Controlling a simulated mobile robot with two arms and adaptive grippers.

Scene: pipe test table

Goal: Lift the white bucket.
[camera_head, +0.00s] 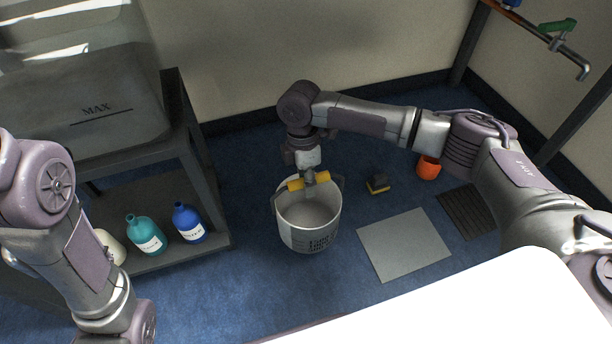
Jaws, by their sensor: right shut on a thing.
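The white bucket (309,226) is in the middle of the head view, over the blue floor and upright. It looks empty inside, and dark print marks its front. Its handle has a yellow grip (296,184) at the back rim. My right gripper (310,176) reaches down from above and is shut on the handle at the yellow grip. I cannot tell whether the bucket's base touches the floor. My left arm comes in at the left edge, and its gripper is outside the view.
A dark shelf (213,190) at the left holds a teal bottle (146,236), a blue bottle (188,223) and a large tank (90,105). To the right lie a yellow-black block (377,184), an orange cup (428,168), a grey panel (404,245) and a dark mat (467,211).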

